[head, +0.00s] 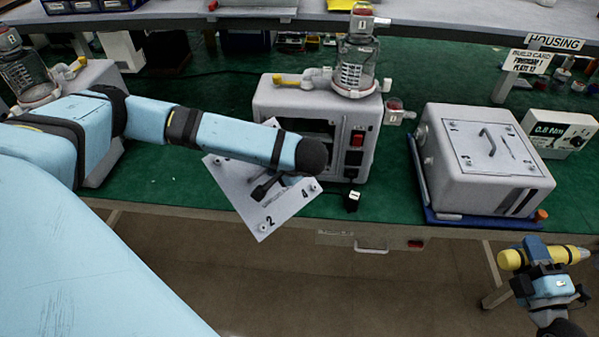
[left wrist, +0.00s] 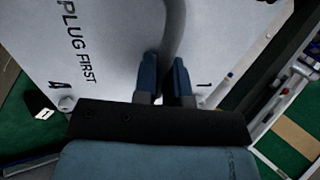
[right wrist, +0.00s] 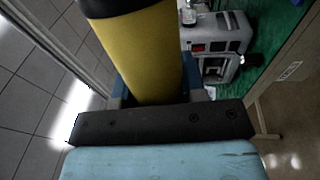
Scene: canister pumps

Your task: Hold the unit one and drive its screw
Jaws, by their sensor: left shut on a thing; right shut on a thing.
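A white plate (head: 268,208) with printed numbers and corner screws hangs tilted in front of the middle pump unit (head: 270,100). In the left wrist view the plate (left wrist: 110,50) reads "PLUG FIRST". My left gripper (left wrist: 165,78) is shut on the plate's dark curved handle (left wrist: 174,30); my arm hides part of the plate in the head view. The middle unit's front is partly open and dark inside. My right gripper (head: 540,270) is shut on a yellow driver (head: 548,257), low at the right, off the bench. The driver's yellow body (right wrist: 143,50) fills the right wrist view's middle.
A white housing (head: 485,165) with a handled plate on top sits on a blue tray (head: 480,219) at the right. A torque display (head: 558,132) reading 0.8 Nm stands behind it. Another pump unit (head: 95,80) is at the left. A small black plug (head: 351,203) lies near the bench edge.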

